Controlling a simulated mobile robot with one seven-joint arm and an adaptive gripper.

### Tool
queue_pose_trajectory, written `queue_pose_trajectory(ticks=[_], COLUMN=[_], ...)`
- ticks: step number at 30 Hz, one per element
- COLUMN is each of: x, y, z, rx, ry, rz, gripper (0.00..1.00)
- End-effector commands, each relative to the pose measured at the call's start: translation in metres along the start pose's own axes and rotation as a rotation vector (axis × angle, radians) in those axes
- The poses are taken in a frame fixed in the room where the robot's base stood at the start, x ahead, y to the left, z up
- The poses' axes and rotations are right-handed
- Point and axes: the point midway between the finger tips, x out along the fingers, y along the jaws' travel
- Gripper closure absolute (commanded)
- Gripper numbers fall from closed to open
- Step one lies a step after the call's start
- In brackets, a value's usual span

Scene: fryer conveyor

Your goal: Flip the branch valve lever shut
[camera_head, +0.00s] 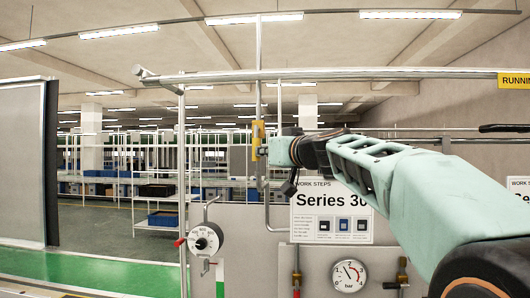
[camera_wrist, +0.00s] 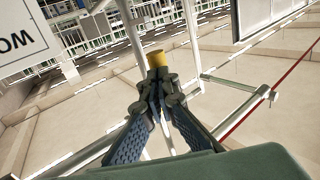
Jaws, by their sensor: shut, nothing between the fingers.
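A yellow valve part (camera_head: 257,137) sits upright on a thin vertical pipe in the middle of the head view. I take it to be the branch valve lever; its handle cannot be told apart from its body. In the wrist view the yellow part (camera_wrist: 155,59) shows just beyond my fingertips, partly hidden by them. My gripper (camera_wrist: 158,84) is shut with its fingers together and nothing between them. It points at the yellow part, very close; I cannot tell whether they touch.
A horizontal pipe (camera_head: 330,74) runs above the arm. A white rotary dial (camera_head: 205,240) with a red-tipped handle is at lower left, and a pressure gauge (camera_head: 349,276) is below the Series 30 sign (camera_head: 331,215). A grey panel (camera_head: 22,160) stands at far left.

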Motion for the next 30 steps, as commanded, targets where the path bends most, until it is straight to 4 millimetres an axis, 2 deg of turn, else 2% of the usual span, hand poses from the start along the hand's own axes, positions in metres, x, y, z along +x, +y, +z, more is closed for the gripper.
queue_pose_trajectory(ticks=[30], x=[0.0047], y=[-0.0075], z=[0.0047], rx=[0.111], ry=[0.076], rz=[0.000], gripper=[1.00])
